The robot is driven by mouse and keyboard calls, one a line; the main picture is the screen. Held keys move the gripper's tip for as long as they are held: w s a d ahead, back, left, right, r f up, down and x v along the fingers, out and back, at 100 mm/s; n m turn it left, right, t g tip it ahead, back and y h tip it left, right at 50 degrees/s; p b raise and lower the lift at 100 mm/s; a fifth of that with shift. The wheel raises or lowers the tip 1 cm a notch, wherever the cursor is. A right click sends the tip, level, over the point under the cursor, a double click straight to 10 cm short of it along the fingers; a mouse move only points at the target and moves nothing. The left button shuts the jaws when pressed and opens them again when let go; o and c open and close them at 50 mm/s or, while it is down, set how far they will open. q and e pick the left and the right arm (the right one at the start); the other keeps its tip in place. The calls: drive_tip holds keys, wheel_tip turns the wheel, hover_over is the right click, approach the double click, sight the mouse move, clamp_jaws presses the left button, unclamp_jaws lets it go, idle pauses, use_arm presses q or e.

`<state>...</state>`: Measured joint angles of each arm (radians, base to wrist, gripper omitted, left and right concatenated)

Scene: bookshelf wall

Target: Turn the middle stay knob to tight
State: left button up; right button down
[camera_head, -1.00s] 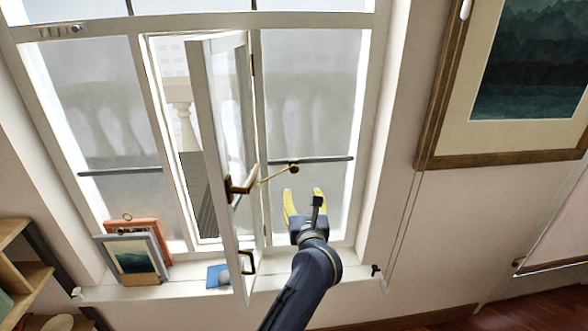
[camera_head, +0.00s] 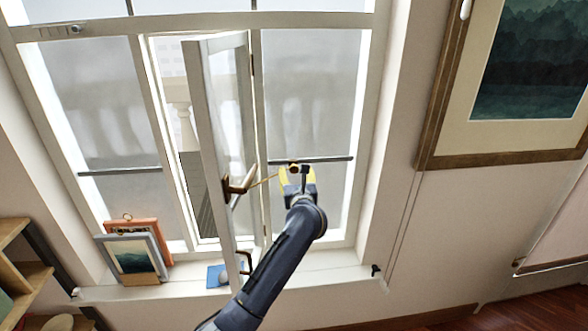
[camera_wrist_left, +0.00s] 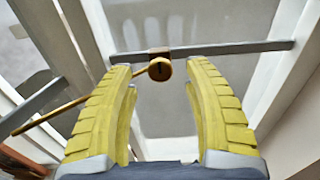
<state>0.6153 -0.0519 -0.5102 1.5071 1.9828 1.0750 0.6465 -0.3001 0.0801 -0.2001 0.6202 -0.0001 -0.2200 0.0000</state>
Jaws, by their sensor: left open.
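The middle stay knob (camera_wrist_left: 160,69) is a small round brass knob with a dark mark on its face. In the left wrist view it sits between and just beyond the fingertips of my left gripper (camera_wrist_left: 160,75), apart from both yellow fingers. A thin brass stay rod (camera_wrist_left: 85,100) runs from it toward the open window sash. In the head view my left gripper (camera_head: 298,176) is at the knob and mostly covers it. The open casement sash (camera_head: 207,140) stands out to the left with a brown handle (camera_head: 240,183). My right gripper is not in view.
A grey horizontal bar (camera_head: 334,159) crosses the right pane behind the knob. Picture frames (camera_head: 132,258) and a blue item (camera_head: 216,275) stand on the sill (camera_head: 180,290). A framed painting (camera_head: 530,70) hangs at the right.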

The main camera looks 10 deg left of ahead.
sight(294, 169)
use_arm(q)
drive_tip(key=shift+x, duration=1.85)
clamp_jaws()
